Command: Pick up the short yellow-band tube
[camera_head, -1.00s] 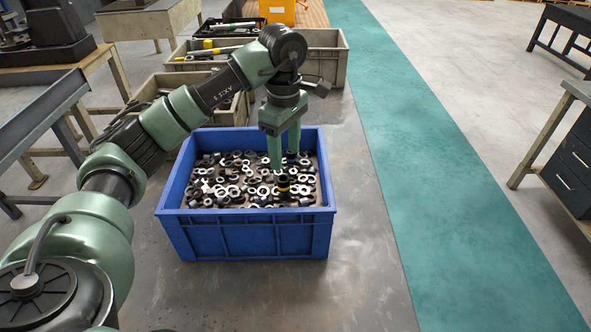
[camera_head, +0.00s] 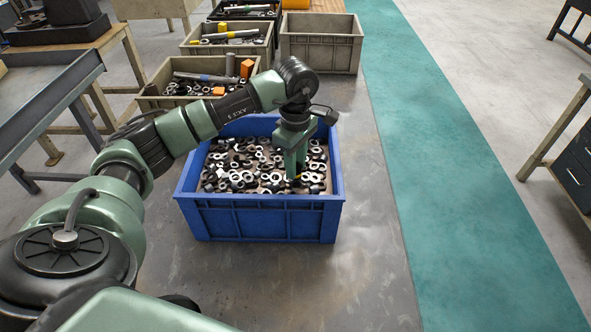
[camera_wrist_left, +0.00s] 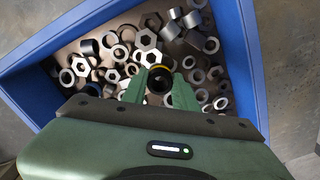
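The short yellow-band tube (camera_wrist_left: 160,78) stands among metal nuts and rings in the blue crate (camera_head: 262,218). In the left wrist view I look down into its dark opening, with a thin yellow rim showing. My left gripper (camera_wrist_left: 160,88) points down into the crate, its two fingers on either side of the tube. The fingers look open, with the tube between them; I cannot tell whether they touch it. In the head view my left gripper (camera_head: 296,172) hides most of the tube. My right gripper is not in view.
Many loose nuts and rings surround the fingers. Grey bins (camera_head: 322,50) stand behind the crate. A teal floor strip (camera_head: 460,180) lies to the right.

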